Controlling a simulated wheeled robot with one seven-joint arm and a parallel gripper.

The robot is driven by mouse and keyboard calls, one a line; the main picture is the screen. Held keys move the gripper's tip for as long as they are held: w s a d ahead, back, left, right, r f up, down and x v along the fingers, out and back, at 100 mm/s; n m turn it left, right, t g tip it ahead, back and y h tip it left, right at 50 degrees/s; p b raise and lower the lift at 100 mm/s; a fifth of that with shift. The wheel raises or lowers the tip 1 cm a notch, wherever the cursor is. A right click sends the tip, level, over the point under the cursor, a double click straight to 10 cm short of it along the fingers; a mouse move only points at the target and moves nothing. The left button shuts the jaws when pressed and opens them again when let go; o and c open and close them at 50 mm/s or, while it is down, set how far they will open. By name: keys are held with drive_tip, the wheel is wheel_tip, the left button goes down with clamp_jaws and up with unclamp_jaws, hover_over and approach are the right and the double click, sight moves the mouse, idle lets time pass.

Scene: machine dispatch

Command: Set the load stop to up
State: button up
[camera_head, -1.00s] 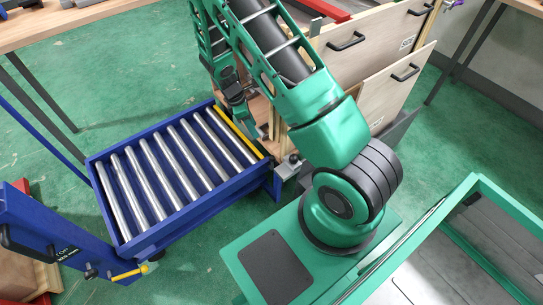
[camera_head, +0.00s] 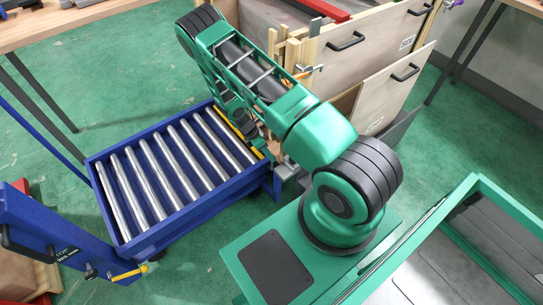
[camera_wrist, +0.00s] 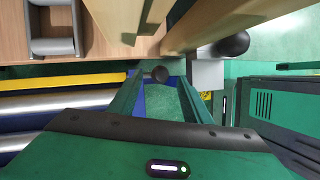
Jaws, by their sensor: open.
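The yellow bar, which looks like the load stop, lies along the right end of the roller table in the head view (camera_head: 224,121), partly hidden by my arm. In the wrist view the yellow bar (camera_wrist: 65,81) runs in from the left, and a short rod with a dark round knob (camera_wrist: 160,74) sits at its right end. My gripper (camera_wrist: 159,84) is open, with its two green fingers on either side of the knob. I cannot tell whether they touch it. My gripper is mostly hidden behind my arm in the head view.
The blue roller table (camera_head: 120,240) has several bare steel rollers. A wooden cabinet (camera_head: 345,70) stands close behind my arm. A grey block (camera_wrist: 207,73) and a larger black knob (camera_wrist: 231,45) are right of my fingers. A blue post (camera_head: 50,235) with a yellow-handled lever stands at left.

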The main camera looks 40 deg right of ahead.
drive_tip(key=shift+x, duration=1.55)
clamp_jaws()
drive_tip(key=shift+w+r, duration=0.2)
drive_tip(key=shift+r, duration=2.85)
drive_tip(key=shift+c, duration=1)
unclamp_jaws()
drive_tip(key=shift+o, duration=1)
drive_tip(key=shift+s, duration=0.1)
drive_tip(key=v, duration=1)
drive_tip(key=shift+r, duration=0.35)
